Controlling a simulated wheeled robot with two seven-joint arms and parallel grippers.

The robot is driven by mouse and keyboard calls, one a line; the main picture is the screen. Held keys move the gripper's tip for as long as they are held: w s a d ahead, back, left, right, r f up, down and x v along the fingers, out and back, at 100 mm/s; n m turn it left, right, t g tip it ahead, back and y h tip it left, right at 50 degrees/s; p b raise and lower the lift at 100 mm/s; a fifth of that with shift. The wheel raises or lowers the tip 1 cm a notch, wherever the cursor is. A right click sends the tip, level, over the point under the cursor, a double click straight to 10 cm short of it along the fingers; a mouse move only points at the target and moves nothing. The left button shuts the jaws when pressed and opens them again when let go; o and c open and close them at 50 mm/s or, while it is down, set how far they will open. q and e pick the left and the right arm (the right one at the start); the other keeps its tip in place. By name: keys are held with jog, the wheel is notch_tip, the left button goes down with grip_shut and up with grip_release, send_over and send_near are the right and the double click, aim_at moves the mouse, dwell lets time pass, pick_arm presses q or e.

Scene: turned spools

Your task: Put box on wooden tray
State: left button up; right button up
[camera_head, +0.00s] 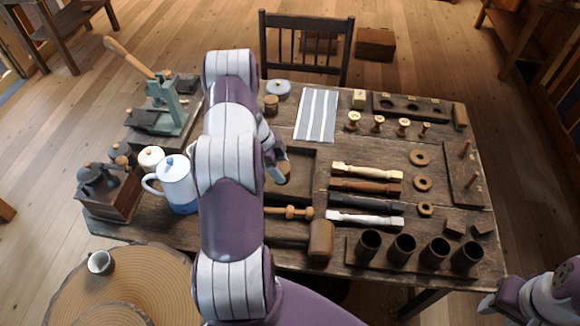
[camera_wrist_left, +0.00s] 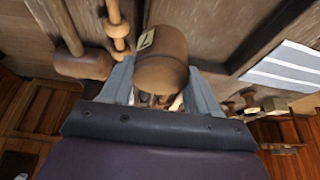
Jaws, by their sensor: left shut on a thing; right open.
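A small round brown wooden box (camera_head: 284,173) with a pale label shows large in the left wrist view (camera_wrist_left: 162,60). My left gripper (camera_head: 277,172) is shut on it, with a finger on either side in the left wrist view (camera_wrist_left: 162,78). The box appears over the left part of the dark wooden tray (camera_head: 316,180); I cannot tell whether it touches the tray floor. My left arm hides the tray's left side. The rest of the tray looks empty. My right gripper (camera_head: 488,303) is open, at the lower right off the table, apart from everything.
A mallet (camera_head: 320,240) and a turned wooden piece (camera_head: 289,212) lie just in front of the tray. Spindles (camera_head: 366,188) lie to its right, a striped cloth (camera_head: 317,115) behind. A white-and-blue pot (camera_head: 177,182) stands left of my arm. Dark cups (camera_head: 403,248) line the front right.

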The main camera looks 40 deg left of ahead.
pick_arm(q)
jog(key=w+f, duration=0.1)
jog(key=w, duration=0.1)
jog(key=w+f, duration=0.1)
jog(key=w, duration=0.1)
jog(key=w+d+f+p, duration=0.1)
jog(key=w+f, duration=0.1)
jog(key=f, duration=0.2)
jog(key=shift+s+f+p, duration=0.2)
jog(key=shift+f+p, duration=0.1)
jog(key=shift+p, duration=0.1)
jog(key=shift+f, duration=0.35)
jog(key=shift+w+f, duration=0.1)
jog(key=shift+f, duration=0.05)
jog(key=shift+f+b, duration=0.2)
jog(key=shift+b, duration=0.1)
jog(key=o, duration=1.1)
jog(key=shift+r, duration=0.1)
pick_arm(e)
jog(key=shift+w+r, duration=0.3)
jog(key=shift+r, duration=0.45)
